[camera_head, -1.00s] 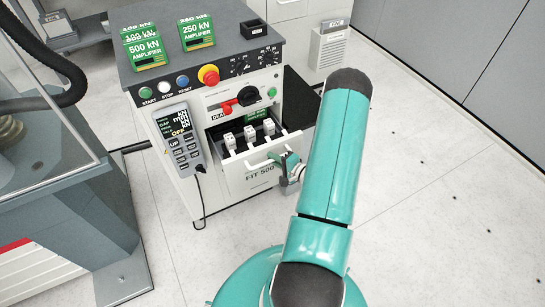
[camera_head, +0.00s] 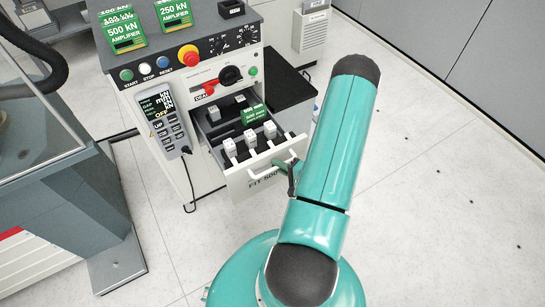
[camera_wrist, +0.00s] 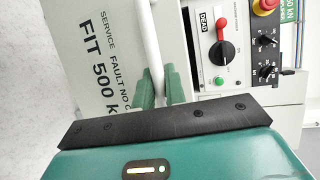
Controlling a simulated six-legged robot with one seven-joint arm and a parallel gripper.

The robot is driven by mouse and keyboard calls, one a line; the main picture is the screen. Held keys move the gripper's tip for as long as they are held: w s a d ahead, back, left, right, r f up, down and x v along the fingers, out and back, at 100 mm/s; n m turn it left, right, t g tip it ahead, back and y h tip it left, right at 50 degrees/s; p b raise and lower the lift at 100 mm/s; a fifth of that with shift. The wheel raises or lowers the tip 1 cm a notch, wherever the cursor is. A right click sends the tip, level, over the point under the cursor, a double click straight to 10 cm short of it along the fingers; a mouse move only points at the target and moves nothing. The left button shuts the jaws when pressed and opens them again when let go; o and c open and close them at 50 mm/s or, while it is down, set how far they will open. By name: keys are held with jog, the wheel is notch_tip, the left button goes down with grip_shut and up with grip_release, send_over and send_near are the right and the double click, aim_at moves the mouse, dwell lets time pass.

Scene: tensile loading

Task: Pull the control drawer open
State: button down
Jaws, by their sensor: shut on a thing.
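The control drawer (camera_head: 239,177) of the grey-topped control cabinet is pulled well out in the head view. Its white bar handle (camera_head: 270,164) runs across the drawer front. Several small white blocks (camera_head: 250,138) and a green amplifier card (camera_head: 254,114) lie inside. My gripper (camera_head: 289,169) is at the right part of the handle, partly hidden by my arm. In the wrist view, the green fingers of my gripper (camera_wrist: 158,88) are shut around the white handle (camera_wrist: 147,45), close to the drawer front marked FIT 500 (camera_wrist: 90,60).
Above the drawer is a panel with a red and black rotary switch (camera_head: 230,75) and a red stop button (camera_head: 189,55). A handheld display unit (camera_head: 165,118) hangs at the cabinet's left front. A glass-fronted machine (camera_head: 40,130) stands left. The floor to the right is clear.

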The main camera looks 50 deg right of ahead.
jog(key=s+a, duration=0.3)
jog(key=s, duration=0.7)
jog(key=shift+s+a, duration=0.15)
jog(key=shift+s, duration=0.25)
jog(key=c, duration=1.5)
grip_release()
jog(key=shift+o, duration=0.2)
jog(key=shift+s, duration=0.1)
jog(key=v, duration=1.3)
jog(key=shift+s, duration=0.35)
jog(key=shift+r, duration=0.1)
